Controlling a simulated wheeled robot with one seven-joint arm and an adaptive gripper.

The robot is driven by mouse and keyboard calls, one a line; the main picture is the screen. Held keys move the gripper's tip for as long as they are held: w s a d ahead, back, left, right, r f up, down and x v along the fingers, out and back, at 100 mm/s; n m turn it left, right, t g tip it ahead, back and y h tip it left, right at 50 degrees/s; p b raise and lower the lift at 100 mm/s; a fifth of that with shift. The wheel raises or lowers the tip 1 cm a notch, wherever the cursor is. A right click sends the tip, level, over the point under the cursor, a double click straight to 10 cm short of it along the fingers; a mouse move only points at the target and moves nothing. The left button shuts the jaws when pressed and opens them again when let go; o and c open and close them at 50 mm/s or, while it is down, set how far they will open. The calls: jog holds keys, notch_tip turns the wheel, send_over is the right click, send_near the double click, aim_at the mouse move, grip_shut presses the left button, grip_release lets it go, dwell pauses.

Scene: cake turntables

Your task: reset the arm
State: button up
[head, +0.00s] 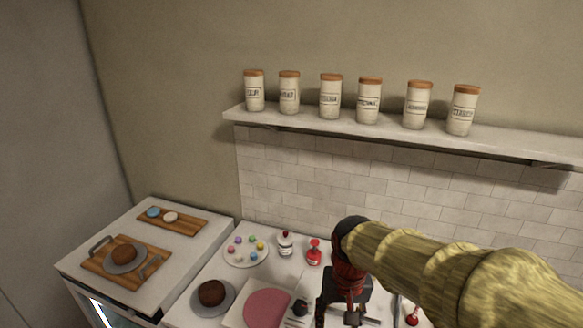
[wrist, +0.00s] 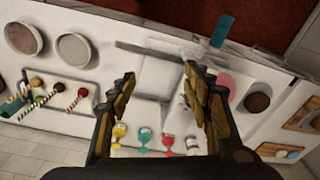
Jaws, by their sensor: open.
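My arm (head: 430,268) reaches in from the right in the head view, in a yellow ridged sleeve. My gripper (wrist: 160,76) shows in the wrist view with its two fingers well apart and nothing between them. It hangs over the white counter (head: 195,318); its height above the counter is hard to tell. In the head view the gripper is partly hidden by its own wrist and cut by the lower edge.
A pink disc (head: 268,305), a chocolate cake (head: 212,292), a plate of coloured balls (head: 232,261) and a red bottle (head: 314,254) stand left of my arm. Several small bottles (wrist: 145,136) show beyond the fingers. A shelf (head: 400,133) with jars runs above.

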jog(key=s+d+f+t+b, duration=0.1)
jog(key=s+d+t+b, duration=0.1)
jog(key=s+d+b, duration=0.2)
jog(key=s+d+t+b, duration=0.2)
jog(key=s+d+b, duration=0.2)
jog(key=s, duration=0.6)
jog(key=shift+d+f+t+b, duration=0.2)
jog(key=shift+f+t+b, duration=0.2)
jog(key=shift+b, duration=0.4)
